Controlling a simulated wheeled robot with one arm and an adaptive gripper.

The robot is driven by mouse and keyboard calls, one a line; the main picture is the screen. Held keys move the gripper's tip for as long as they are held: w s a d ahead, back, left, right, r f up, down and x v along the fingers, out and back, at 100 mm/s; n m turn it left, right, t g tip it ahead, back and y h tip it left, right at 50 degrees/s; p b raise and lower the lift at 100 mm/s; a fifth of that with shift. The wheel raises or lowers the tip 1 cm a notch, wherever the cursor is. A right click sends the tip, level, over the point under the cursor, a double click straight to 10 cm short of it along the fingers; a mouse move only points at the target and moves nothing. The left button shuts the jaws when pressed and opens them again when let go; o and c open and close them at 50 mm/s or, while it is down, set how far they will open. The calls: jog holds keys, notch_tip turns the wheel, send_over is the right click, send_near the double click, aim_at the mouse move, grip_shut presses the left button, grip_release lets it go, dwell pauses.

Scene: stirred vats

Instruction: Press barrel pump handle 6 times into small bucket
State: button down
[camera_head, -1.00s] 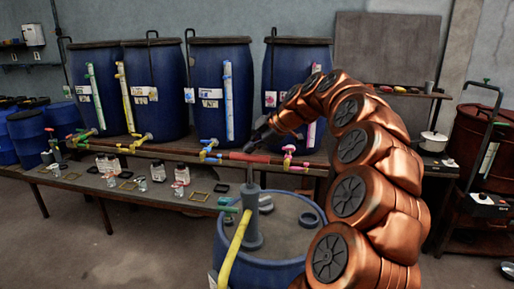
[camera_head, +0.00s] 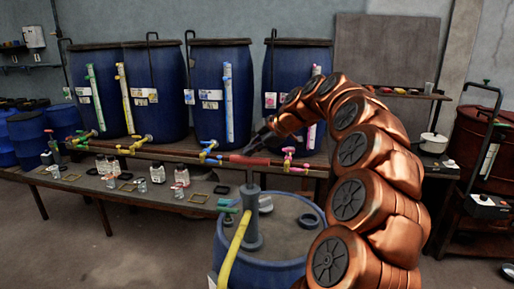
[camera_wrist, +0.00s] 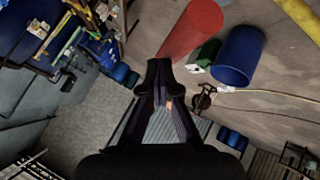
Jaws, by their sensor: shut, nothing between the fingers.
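A blue barrel (camera_head: 285,222) stands in front of the bench with a grey pump column (camera_head: 252,225) on its lid. The pump has a red handle (camera_head: 250,160) at its top, a green spout and a yellow hose (camera_head: 237,245) hanging at its left. My gripper (camera_head: 248,150) is shut and empty just above the red handle; I cannot tell whether it touches. In the wrist view the shut fingers (camera_wrist: 170,85) are below a red cylinder (camera_wrist: 192,30), likely the handle. I cannot make out the small bucket; the floor left of the barrel is partly hidden.
Large blue vats (camera_head: 222,100) with coloured taps stand behind a long bench (camera_head: 95,190). Jars and small frames lie on the bench. A dark red drum (camera_head: 478,140) and a trolley stand at right. Floor is clear at front left.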

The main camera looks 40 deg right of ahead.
aim_at(251, 165)
jog(key=shift+f+b, duration=2.6)
jog(key=shift+f, duration=0.1)
dwell(2.7)
jog(key=shift+r, duration=0.15)
jog(key=shift+r+p, duration=1.3)
jog(key=shift+r, duration=2.6)
jog(key=shift+r, duration=0.1)
